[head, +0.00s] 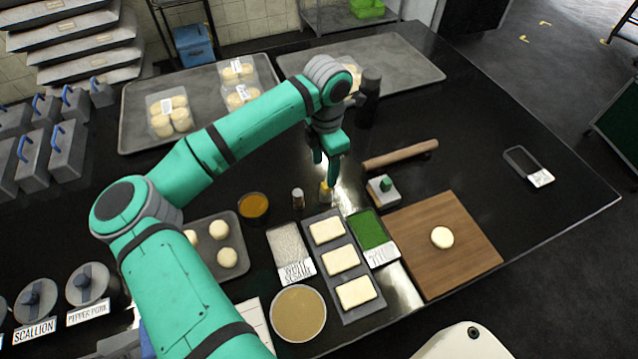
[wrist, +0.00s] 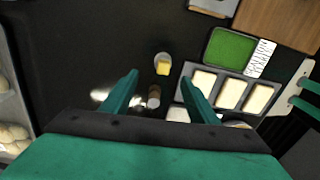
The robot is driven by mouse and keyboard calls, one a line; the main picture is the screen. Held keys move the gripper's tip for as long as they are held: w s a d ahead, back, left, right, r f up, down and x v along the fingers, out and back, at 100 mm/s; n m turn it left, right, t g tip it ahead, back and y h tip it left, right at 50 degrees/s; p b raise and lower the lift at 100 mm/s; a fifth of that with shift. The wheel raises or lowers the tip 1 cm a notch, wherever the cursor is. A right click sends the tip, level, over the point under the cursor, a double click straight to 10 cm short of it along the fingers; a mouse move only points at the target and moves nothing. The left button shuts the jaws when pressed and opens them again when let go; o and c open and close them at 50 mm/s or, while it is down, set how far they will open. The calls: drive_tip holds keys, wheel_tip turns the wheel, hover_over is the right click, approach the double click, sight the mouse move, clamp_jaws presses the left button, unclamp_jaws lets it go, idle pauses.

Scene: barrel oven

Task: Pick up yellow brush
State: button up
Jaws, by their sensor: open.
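The yellow brush (head: 326,191) is a small yellow thing on the black counter, just below my gripper (head: 325,174) in the head view. In the wrist view the yellow brush (wrist: 163,68) shows as a yellow patch at a pale rounded piece, a little beyond the fingertips. My gripper (wrist: 160,77) is open and empty, pointing down, with a finger to each side of the brush in the picture. The brush's full shape is too small to make out.
A small bottle (head: 298,199) stands left of the brush, and an orange bowl (head: 253,207) farther left. Trays with white blocks (head: 341,260) and green topping (head: 371,232) lie nearer. A rolling pin (head: 400,155) and cutting board (head: 445,250) are right; a dark mill (head: 369,98) stands behind.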

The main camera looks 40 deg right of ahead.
sight(325, 184)
drive_tip(key=f, duration=0.3)
drive_tip(key=s+f, duration=0.1)
drive_tip(key=f, duration=0.1)
drive_tip(key=shift+s+d, duration=0.1)
drive_tip(key=shift+d, duration=0.25)
drive_tip(key=shift+w+a+f, duration=0.15)
drive_tip(key=shift+f, duration=1.15)
drive_tip(key=shift+w+a+f, duration=0.1)
drive_tip(key=shift+w+f, duration=0.05)
drive_tip(key=shift+f, duration=1.15)
drive_tip(key=c, duration=1)
drive_tip(key=shift+w, duration=0.15)
drive_tip(key=shift+c, duration=0.4)
